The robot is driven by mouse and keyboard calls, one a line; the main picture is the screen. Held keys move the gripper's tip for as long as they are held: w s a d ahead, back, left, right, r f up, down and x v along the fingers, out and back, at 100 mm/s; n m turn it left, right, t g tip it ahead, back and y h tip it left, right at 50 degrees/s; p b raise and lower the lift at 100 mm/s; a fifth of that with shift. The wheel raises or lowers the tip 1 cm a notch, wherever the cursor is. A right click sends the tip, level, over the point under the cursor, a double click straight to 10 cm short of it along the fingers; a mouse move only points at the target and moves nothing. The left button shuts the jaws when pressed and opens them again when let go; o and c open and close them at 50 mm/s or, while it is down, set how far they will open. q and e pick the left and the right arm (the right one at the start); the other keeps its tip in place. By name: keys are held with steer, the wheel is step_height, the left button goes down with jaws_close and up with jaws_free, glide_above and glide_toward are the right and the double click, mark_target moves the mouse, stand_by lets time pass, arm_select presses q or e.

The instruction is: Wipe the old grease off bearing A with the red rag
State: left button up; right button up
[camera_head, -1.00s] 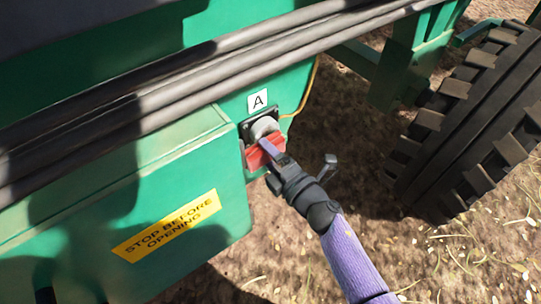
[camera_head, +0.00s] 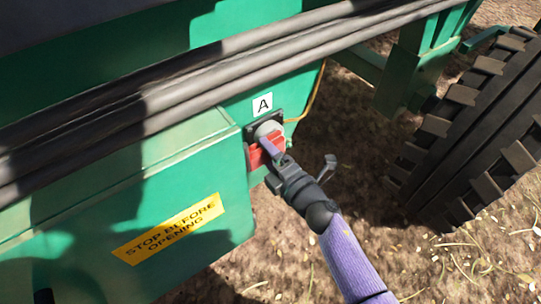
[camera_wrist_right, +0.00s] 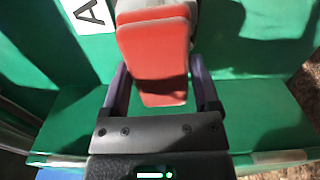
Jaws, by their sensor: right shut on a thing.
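Bearing A (camera_head: 267,127) is a grey round housing on a dark plate, mounted on the green machine below a white label marked A (camera_head: 262,105). My right gripper (camera_head: 270,148) is shut on the red rag (camera_head: 254,158) just below the bearing's face. In the right wrist view the rag (camera_wrist_right: 155,60) is a folded red block between the two purple fingers of the gripper (camera_wrist_right: 160,90). Its far end is up against a grey part of the bearing; whether they touch is hard to tell. Grease cannot be made out. My left gripper is not in view.
A green box with a yellow "STOP BEFORE OPENING" sign (camera_head: 170,229) juts out left of the bearing. Thick dark bars (camera_head: 190,82) run across above it. A yellow line (camera_head: 314,95) hangs right of the label. A large black tyre (camera_head: 475,125) stands at right over bare ground.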

steer(key=shift+w+a, duration=0.2)
steer(key=shift+w, duration=0.05)
